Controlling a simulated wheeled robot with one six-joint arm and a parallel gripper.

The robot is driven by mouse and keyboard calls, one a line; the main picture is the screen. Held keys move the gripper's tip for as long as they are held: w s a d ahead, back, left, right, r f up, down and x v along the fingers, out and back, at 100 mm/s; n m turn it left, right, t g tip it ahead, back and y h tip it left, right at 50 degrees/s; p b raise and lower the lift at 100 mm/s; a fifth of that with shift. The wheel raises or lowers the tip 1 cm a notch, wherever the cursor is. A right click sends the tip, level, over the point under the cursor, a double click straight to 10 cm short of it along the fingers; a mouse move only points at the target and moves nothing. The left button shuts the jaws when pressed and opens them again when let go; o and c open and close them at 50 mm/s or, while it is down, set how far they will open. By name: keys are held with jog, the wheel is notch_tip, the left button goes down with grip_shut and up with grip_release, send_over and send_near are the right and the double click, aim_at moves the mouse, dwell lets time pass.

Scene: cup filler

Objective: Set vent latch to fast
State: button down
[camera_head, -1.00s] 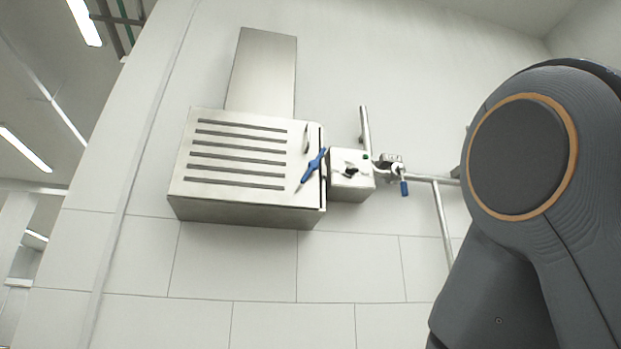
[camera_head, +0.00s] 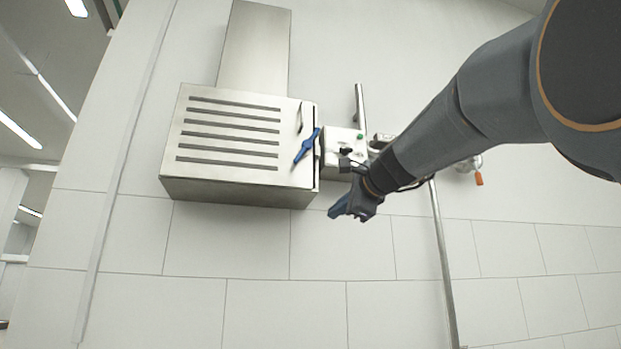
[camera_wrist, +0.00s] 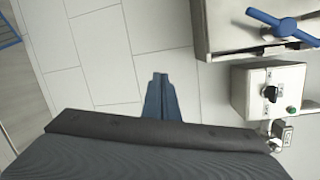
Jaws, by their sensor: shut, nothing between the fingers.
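The vent is a metal box (camera_head: 226,190) with several dark slots, fixed to the white wall. A blue latch lever (camera_head: 307,147) sits tilted on its front near the right edge. The lever also shows at the top right of the wrist view (camera_wrist: 285,24). My gripper (camera_head: 338,211) is shut and empty, below and to the right of the lever and apart from it. In the wrist view its blue fingers (camera_wrist: 160,78) lie together in front of bare wall. Any marking for fast is too small to read.
A small control box (camera_head: 338,146) with a black knob and green button sits just right of the vent; it shows in the wrist view (camera_wrist: 246,90) too. A vertical pipe (camera_head: 441,260) runs down the wall at right. The wall below the vent is clear.

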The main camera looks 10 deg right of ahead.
aim_at(303, 151)
jog(key=s+r+m+t, duration=0.1)
jog(key=s+r, duration=0.1)
jog(key=r, duration=0.4)
jog(key=s+r+t, duration=0.1)
jog(key=s+r, duration=0.2)
jog(key=r, duration=0.4)
jog(key=shift+r+m+t+y, duration=0.15)
jog(key=shift+m+t+y, duration=0.15)
jog(key=shift+m+y, duration=0.1)
jog(key=shift+w+a, duration=0.1)
jog(key=w+a+r+p, duration=0.1)
jog(key=w+a+p, duration=0.1)
jog(key=w, duration=0.1)
jog(key=w+a+r+p, duration=0.1)
jog(key=w+p, duration=0.1)
jog(key=w, duration=0.1)
jog(key=w+a+r+p, duration=0.1)
jog(key=w+a+p, duration=0.1)
jog(key=w+p, duration=0.1)
jog(key=shift+w+a, duration=0.3)
jog(key=shift+w, duration=0.05)
jog(key=shift+d, duration=0.1)
